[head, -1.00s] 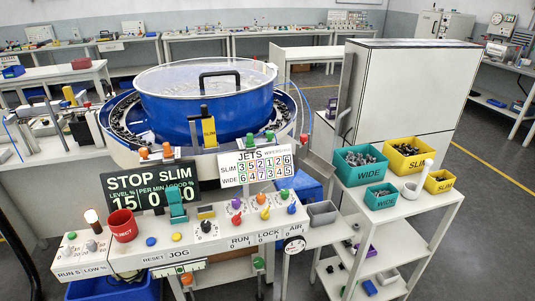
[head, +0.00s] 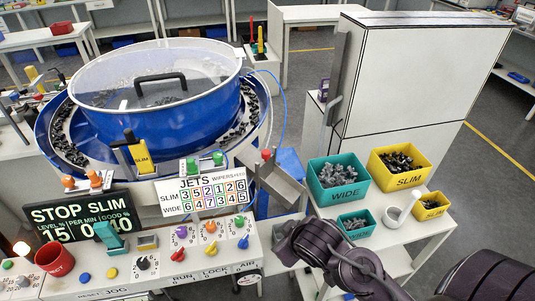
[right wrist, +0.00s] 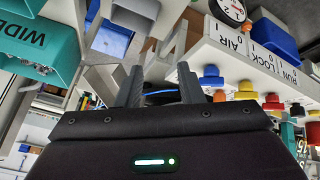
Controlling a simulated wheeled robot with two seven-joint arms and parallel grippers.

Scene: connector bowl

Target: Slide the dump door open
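I cannot tell for sure which part is the dump door. A grey metal chute (head: 280,185) with a red knob (head: 266,155) sits at the right side of the blue feeder bowl (head: 165,105), and may carry it. My right gripper (head: 286,238) comes in from the lower right, in front of and below the chute, apart from the red knob. In the right wrist view its two dark fingers (right wrist: 160,88) stand apart with nothing clearly held between them. My left gripper is not in view.
The control panel (head: 150,265) with knobs and buttons lies to the left of my right gripper. Teal bins (head: 345,195) and yellow bins (head: 410,180) with connectors stand on the white shelf to the right. A tall white cabinet (head: 410,90) stands behind them.

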